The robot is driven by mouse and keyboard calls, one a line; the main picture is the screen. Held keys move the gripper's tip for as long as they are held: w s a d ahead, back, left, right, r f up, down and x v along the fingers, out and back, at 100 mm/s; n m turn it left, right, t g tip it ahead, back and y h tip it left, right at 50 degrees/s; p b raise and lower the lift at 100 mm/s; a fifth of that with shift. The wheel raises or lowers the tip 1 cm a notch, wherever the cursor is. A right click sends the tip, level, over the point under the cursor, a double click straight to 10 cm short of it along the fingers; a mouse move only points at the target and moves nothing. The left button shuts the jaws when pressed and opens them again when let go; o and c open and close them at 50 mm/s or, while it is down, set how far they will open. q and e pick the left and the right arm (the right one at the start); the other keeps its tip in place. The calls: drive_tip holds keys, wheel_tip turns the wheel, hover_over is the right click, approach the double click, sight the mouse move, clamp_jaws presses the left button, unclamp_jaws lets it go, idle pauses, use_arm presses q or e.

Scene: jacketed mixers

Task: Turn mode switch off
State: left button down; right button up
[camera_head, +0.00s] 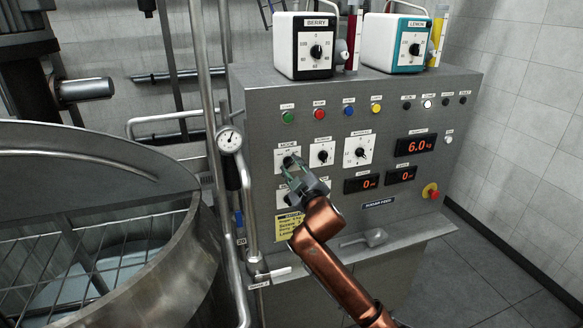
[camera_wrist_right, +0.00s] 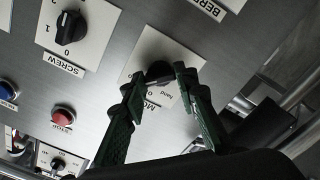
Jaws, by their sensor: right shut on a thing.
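The mode switch is a black knob on a white plate (camera_wrist_right: 150,50) labelled MODE, on the grey control panel. In the head view its plate (camera_head: 281,156) is at the panel's left side, partly hidden by my gripper. My right gripper (camera_wrist_right: 160,72) has its fingertips closed around the knob (camera_wrist_right: 158,77). In the head view my right gripper (camera_head: 290,164) reaches the panel from below. The word "hand" shows on the plate beside the knob; the exact pointer position is hidden by the fingers. My left gripper is not in view.
A screw dial (camera_head: 322,152) and another dial (camera_head: 358,150) sit right of the switch. Coloured buttons (camera_head: 319,114) line the panel above. A red emergency stop (camera_head: 432,194) is at lower right. A steel vessel (camera_head: 185,270) and pipes stand close on the left.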

drive_tip(key=shift+r+n+p, duration=0.1)
drive_tip(key=shift+n+p, duration=0.4)
drive_tip(key=shift+p, duration=0.25)
drive_tip(key=n+p, duration=0.4)
drive_tip(key=p, duration=0.1)
drive_tip(key=shift+n, duration=0.3)
drive_tip(key=shift+n+p, duration=1.6)
drive_tip(key=shift+p, duration=0.05)
drive_tip(key=shift+f, duration=0.2)
drive_tip(key=o, duration=1.2)
drive_tip(key=shift+c, duration=0.2)
drive_tip(key=shift+s, duration=0.15)
